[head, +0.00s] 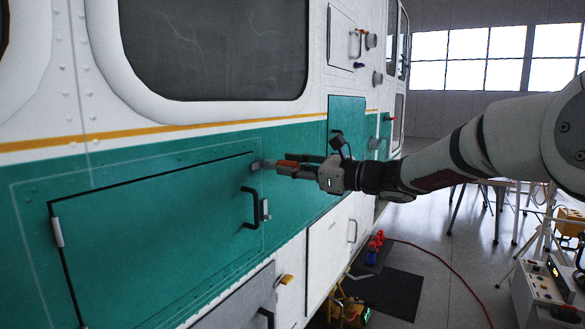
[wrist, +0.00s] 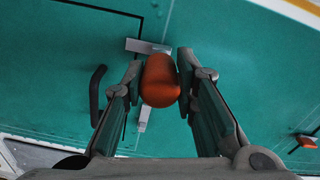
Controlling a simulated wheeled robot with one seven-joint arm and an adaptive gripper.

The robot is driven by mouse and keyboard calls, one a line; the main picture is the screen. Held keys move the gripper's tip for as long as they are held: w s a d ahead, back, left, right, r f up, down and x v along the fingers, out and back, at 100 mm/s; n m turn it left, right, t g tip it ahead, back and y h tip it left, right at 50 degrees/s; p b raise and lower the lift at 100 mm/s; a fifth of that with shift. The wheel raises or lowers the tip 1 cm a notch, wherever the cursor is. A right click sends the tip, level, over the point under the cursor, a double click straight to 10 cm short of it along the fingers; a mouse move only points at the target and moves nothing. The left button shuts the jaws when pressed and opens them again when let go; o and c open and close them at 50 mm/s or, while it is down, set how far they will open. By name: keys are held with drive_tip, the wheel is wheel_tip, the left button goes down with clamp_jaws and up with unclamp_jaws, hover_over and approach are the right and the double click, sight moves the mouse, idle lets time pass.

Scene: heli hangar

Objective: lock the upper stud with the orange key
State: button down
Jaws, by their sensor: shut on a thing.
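My gripper (head: 290,168) is shut on the orange key (head: 288,163), just off the teal panel in the head view. In the wrist view the key's rounded orange grip (wrist: 160,80) sits between both fingers. Its far end is hidden behind the grip. The upper stud (head: 256,165) is a small grey metal piece at the top right corner of the teal door, close beyond the fingertips; a grey metal piece shows behind the key in the wrist view (wrist: 146,46). I cannot tell whether the key touches the stud. The lower stud (head: 265,210) is beside the black handle.
The black door handle (head: 250,208) stands out just below my gripper; it also shows in the wrist view (wrist: 97,95). A yellow-orange piece (head: 286,279) sticks out lower on the white panel. Red items (head: 376,240) stand by a dark mat (head: 385,292) on the floor.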

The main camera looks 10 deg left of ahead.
drive_tip(key=shift+m, duration=0.4)
drive_tip(key=shift+v, duration=3)
drive_tip(key=w+d+f+m+t+b, duration=0.1)
drive_tip(key=w+d+f+b, duration=0.1)
drive_tip(key=d+f, duration=0.7)
drive_tip(key=w+d+f+m+t+h+b, duration=0.1)
drive_tip(key=d+f, duration=0.8)
drive_tip(key=f, duration=1)
drive_tip(key=w+d+f+m+t+h+b, duration=0.1)
drive_tip(key=w+d+f+b, duration=0.3)
drive_tip(key=d+f, duration=0.6)
wheel_tip(320, 180, down, 5)
drive_tip(key=shift+w+f+t, duration=0.1)
drive_tip(key=shift+w+t, duration=0.55)
drive_tip(key=shift+t, duration=0.25)
